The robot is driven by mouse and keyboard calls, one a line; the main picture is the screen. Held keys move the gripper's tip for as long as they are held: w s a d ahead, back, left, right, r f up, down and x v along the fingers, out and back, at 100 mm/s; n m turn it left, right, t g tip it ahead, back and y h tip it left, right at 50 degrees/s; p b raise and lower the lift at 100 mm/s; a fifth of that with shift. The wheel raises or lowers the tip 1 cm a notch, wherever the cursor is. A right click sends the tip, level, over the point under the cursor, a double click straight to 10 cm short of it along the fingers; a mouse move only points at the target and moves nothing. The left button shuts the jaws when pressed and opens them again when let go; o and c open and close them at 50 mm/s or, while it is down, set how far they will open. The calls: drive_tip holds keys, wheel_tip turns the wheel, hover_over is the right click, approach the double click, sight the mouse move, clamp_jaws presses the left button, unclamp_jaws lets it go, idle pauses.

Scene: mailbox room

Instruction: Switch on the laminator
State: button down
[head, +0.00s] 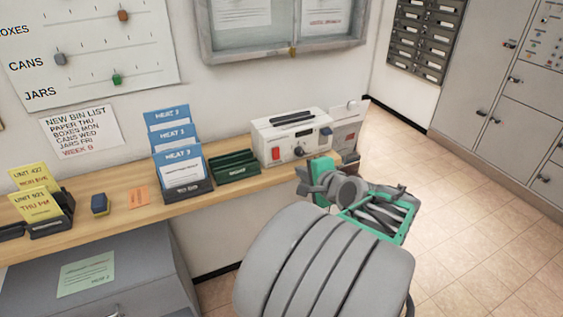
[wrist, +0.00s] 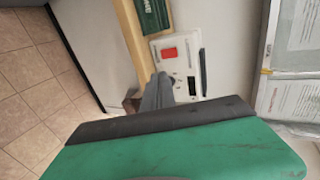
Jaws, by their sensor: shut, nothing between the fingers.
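The laminator (head: 286,131) is a white box with a dark top slot, standing at the right part of the wooden shelf. Its front has a red switch (head: 276,154) and a round knob (head: 298,152). The wrist view also shows the laminator (wrist: 182,42) with the red switch (wrist: 168,53) in clear sight. I cannot tell which way the switch is set. My gripper (head: 305,177) is shut and empty, just in front of the laminator's lower right front. In the wrist view my gripper (wrist: 158,90) covers part of the laminator's front, to the side of the red switch.
A green tray (head: 233,167) and a stand of blue cards (head: 183,165) are left of the laminator on the shelf (head: 220,188). A leaflet holder (head: 347,127) stands at its right. A notice case (head: 285,30) hangs above. The tiled floor (head: 450,190) at right is clear.

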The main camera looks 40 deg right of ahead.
approach(277, 158)
drive_tip(key=x, duration=0.5)
drive_tip(key=shift+w+f, duration=0.1)
drive_tip(key=shift+f, duration=0.1)
drive_tip(key=shift+w+d+f, duration=0.1)
drive_tip(key=shift+w+d, duration=0.15)
drive_tip(key=shift+w, duration=0.3)
